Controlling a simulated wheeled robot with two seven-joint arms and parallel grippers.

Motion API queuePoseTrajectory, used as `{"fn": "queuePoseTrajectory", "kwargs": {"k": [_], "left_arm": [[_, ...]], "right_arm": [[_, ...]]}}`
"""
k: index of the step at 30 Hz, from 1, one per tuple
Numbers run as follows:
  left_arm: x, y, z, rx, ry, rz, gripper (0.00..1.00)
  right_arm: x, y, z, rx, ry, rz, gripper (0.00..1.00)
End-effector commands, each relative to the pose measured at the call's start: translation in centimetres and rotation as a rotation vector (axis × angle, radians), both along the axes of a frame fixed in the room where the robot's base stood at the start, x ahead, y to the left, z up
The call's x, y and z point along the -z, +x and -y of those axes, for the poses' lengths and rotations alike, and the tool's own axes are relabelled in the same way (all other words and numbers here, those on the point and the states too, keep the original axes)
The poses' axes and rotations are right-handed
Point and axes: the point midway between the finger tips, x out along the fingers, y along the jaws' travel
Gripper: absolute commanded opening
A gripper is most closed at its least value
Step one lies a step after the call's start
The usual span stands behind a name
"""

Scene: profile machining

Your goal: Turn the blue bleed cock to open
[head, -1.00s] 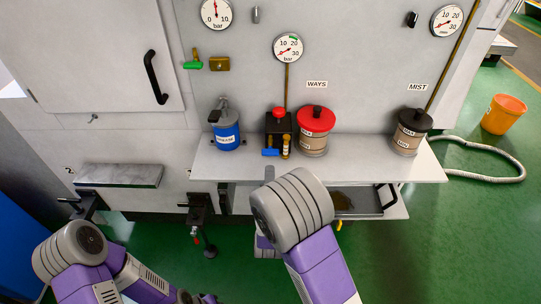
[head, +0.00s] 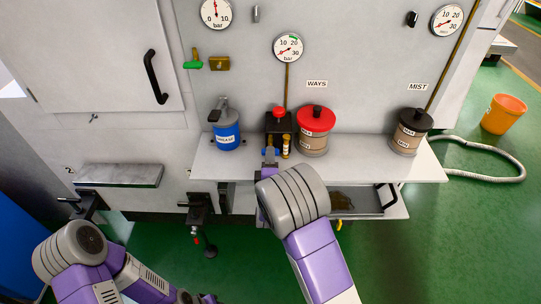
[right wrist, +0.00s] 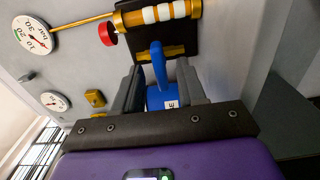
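The blue bleed cock (head: 264,152) sits low at the front left of the black pump block (head: 279,124). In the right wrist view its blue lever (right wrist: 158,66) lies between the two grey fingers of my right gripper (right wrist: 158,88), with a gap on each side. The fingers look open and hold nothing. In the head view my right gripper (head: 270,159) is right at the cock and covers its middle. The lever lies about level, sideways along the block's front. My left arm is low at the left; its gripper cannot be made out.
A blue grease can (head: 227,136) stands left of the block, and a red-lidded WAYS reservoir (head: 314,140) close on its right. A brass-and-white sight piece (head: 286,147) is beside the cock. The MIST reservoir (head: 406,143) stands farther right on the shelf (head: 365,163).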

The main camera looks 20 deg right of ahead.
Motion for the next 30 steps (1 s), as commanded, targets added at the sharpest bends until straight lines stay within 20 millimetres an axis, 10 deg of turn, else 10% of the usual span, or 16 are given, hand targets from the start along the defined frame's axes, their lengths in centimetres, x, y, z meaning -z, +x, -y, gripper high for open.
{"fn": "queuePoseTrajectory", "kwargs": {"k": [8,30], "left_arm": [[0.0,0.0,0.0,0.000,0.000,0.000,0.43],[-3.1,0.0,0.0,0.000,0.000,0.000,0.43]], "right_arm": [[0.0,0.0,0.0,0.000,0.000,0.000,0.00],[-0.1,-0.1,-0.1,-0.002,-0.327,-0.096,0.00]]}}
